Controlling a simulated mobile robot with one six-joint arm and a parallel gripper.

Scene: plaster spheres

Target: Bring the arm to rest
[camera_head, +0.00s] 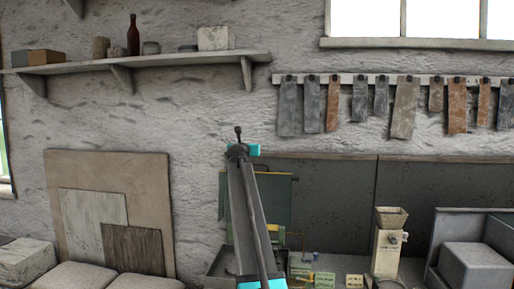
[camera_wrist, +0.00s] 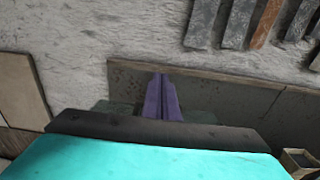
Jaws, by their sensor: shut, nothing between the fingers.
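My gripper (camera_wrist: 161,100) shows in the wrist view as two purple fingers lying together, pointing up the picture towards the wall, with nothing between them. My dark arm with turquoise joints rises through the middle of the head view, in front of the wall and a greenish panel (camera_head: 284,200). I cannot make out the gripper's fingers in the head view. No plaster spheres can be made out.
A wall shelf (camera_head: 190,60) holds a brown bottle (camera_head: 133,36) and blocks. Strips (camera_head: 405,108) hang from a rail at right. Below are a cream hopper device (camera_head: 388,240), small labelled blocks (camera_head: 324,280) and a grey box (camera_head: 474,268). Boards (camera_head: 132,250) lean at left.

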